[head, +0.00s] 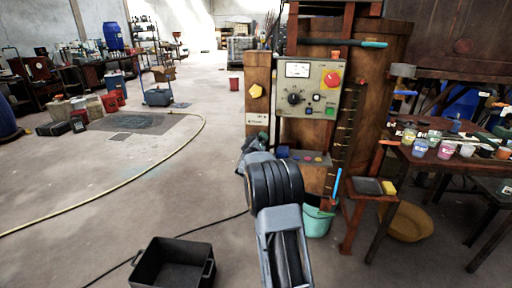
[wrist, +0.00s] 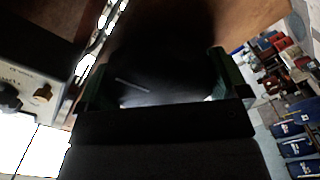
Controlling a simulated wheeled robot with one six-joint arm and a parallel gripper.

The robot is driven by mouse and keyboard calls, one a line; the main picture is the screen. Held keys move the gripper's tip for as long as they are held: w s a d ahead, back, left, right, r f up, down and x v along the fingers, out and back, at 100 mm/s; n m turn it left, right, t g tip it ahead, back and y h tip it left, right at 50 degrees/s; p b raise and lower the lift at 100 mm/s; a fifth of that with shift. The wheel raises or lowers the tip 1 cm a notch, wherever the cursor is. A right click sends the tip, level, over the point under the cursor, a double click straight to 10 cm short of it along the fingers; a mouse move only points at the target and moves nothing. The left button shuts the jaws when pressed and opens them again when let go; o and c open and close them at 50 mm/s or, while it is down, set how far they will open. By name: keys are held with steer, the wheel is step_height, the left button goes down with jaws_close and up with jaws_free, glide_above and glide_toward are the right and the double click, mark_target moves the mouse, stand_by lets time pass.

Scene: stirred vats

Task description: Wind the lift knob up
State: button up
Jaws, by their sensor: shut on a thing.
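My gripper (head: 250,146) is at the lower part of the wooden post left of the control panel, partly hidden behind my own wrist in the head view. In the wrist view its two green fingers (wrist: 160,72) stand on either side of a large dark knob (wrist: 158,50) with a short pale line on its face. The gripper is shut on this knob, which appears to be the lift knob. The head view hides the knob behind my arm. The grey control panel (head: 313,74) carries a meter, a black dial and a red button.
A yellow star-shaped knob (head: 256,90) is on the post above my gripper. A small shelf (head: 308,156) with coloured buttons is just right of my wrist. A teal bucket (head: 318,222) and a black crate (head: 174,263) stand on the floor. The floor at left is mostly open.

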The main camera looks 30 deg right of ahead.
steer(key=m+b, duration=0.1)
steer(key=m, duration=0.1)
steer(key=m+b, duration=0.1)
steer(key=m, duration=0.2)
steer(key=shift+f+m, duration=0.2)
steer(key=shift+m, duration=0.1)
steer(key=m+b, duration=0.3)
steer(key=m, duration=0.2)
steer(key=m+b, duration=0.3)
steer(key=m, duration=0.2)
steer(key=shift+a+m, duration=0.1)
steer(key=shift+m, duration=0.3)
steer(key=m+b, duration=0.3)
steer(key=m, duration=0.2)
steer(key=shift+m, duration=0.3)
steer(key=m+b, duration=0.2)
steer(key=m, duration=0.3)
steer(key=shift+w+b, duration=0.1)
steer(key=shift+b, duration=0.25)
steer(key=m+b, duration=0.2)
steer(key=m, duration=0.3)
steer(key=shift+m+b, duration=0.3)
steer(key=shift+m, duration=0.1)
steer(key=m+b, duration=0.2)
steer(key=m, duration=0.3)
steer(key=shift+r, duration=0.1)
steer(key=m+b, duration=0.2)
steer(key=m, duration=0.3)
steer(key=shift+r, duration=0.1)
steer(key=shift+m, duration=0.3)
